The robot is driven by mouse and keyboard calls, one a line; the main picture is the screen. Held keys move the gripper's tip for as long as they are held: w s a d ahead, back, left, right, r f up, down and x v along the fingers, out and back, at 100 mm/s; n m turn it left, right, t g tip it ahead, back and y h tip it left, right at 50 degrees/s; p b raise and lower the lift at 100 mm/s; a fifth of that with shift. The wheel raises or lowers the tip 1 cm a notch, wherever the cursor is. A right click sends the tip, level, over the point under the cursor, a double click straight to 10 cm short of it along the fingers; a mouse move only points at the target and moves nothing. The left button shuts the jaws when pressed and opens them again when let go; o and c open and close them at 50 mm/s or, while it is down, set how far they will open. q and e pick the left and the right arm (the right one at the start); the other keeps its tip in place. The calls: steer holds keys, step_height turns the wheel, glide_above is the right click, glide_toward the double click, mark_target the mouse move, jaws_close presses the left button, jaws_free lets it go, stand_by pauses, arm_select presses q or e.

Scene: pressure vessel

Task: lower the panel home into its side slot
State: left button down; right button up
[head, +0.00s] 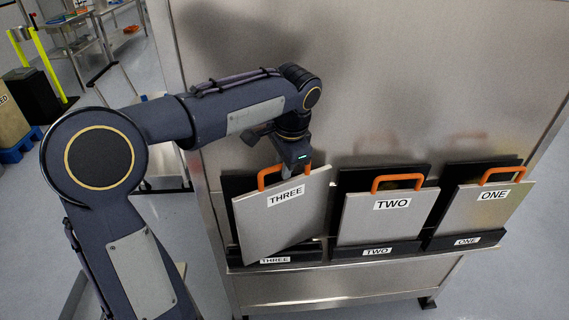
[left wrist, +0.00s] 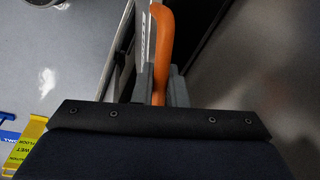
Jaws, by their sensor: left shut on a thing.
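The panel marked THREE (head: 285,215) is a grey plate with an orange handle (head: 268,177). It hangs tilted in front of its dark side slot (head: 276,259), which carries a THREE label. Its left lower corner dips lower than its right one. My left gripper (head: 293,165) is shut on the orange handle, which also shows in the left wrist view (left wrist: 161,45) between the fingers. Whether the panel's lower edge is inside the slot I cannot tell. My right gripper is not in view.
Panel TWO (head: 390,220) and panel ONE (head: 485,212) stand in neighbouring slots to the right, close to panel THREE. A large metal wall (head: 400,80) rises behind them. Open floor (head: 205,240) lies to the left.

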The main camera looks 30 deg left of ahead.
arm_select(q)
steer(key=c, duration=1.5)
jaws_free()
steer(key=shift+o, duration=0.2)
steer(key=p+v, duration=0.2)
steer(key=v, duration=1.1)
steer(key=s+d+f+n+t+h, duration=0.1)
steer(key=s+f+n+t+h, duration=0.1)
steer(key=s+f, duration=0.6)
steer(key=s+d+f+n+t+h, duration=0.1)
steer(key=s+f+n, duration=0.6)
steer(key=s, duration=0.7)
step_height(320, 180, down, 3)
steer(key=t+h, duration=0.1)
steer(key=h, duration=0.1)
steer(key=shift+d+r+h, duration=0.25)
steer(key=shift+h, duration=0.15)
